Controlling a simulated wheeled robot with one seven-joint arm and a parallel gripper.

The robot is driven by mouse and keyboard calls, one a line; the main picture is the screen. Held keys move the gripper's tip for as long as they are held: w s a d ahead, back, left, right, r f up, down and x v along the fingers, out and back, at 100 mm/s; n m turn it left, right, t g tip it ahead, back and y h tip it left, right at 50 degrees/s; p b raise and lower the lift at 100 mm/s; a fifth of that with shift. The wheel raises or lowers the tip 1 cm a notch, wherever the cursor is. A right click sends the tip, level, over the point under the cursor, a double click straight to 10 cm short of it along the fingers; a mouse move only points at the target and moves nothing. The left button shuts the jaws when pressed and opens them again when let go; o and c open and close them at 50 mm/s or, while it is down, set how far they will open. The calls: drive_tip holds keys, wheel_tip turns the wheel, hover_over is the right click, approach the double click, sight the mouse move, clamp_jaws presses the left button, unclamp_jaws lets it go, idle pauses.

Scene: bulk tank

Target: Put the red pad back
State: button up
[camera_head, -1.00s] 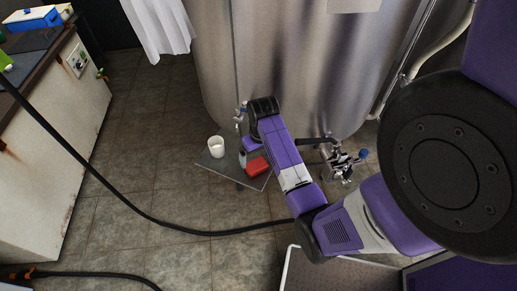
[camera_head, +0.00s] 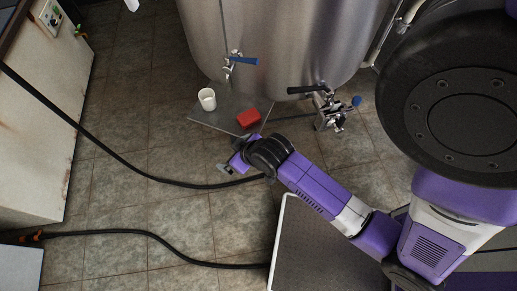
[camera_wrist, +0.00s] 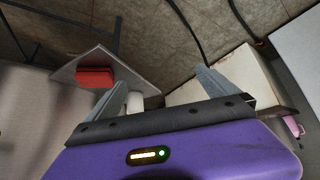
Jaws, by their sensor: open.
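The red pad (camera_head: 248,117) lies on a small grey shelf (camera_head: 216,118) in front of the steel tank, near the shelf's right side. It also shows in the wrist view (camera_wrist: 95,77), on the same shelf (camera_wrist: 125,70). My gripper (camera_head: 226,169) is open and empty, over the floor in front of the shelf and apart from the pad. In the wrist view its two fingers (camera_wrist: 158,88) stand wide apart with nothing between them up close.
A white cup (camera_head: 207,99) stands on the shelf left of the pad. A blue-handled tap (camera_head: 240,61) and a valve (camera_head: 331,112) stick out from the tank (camera_head: 285,40). A black hose (camera_head: 120,159) crosses the floor. A white cabinet (camera_head: 38,120) stands at left.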

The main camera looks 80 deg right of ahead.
drive_tip(key=s+a+r+n+t+y, duration=0.1)
drive_tip(key=s+a+r+t, duration=0.3)
drive_tip(key=a+r, duration=0.4)
drive_tip(key=s+a+r+n+t+y, duration=0.2)
drive_tip(key=s+a+r+n+t, duration=0.2)
drive_tip(key=r, duration=1)
drive_tip(key=s+a, duration=0.3)
drive_tip(key=shift+a+r+t+y, duration=0.3)
drive_tip(key=shift+a, duration=0.1)
drive_tip(key=shift+f, duration=0.15)
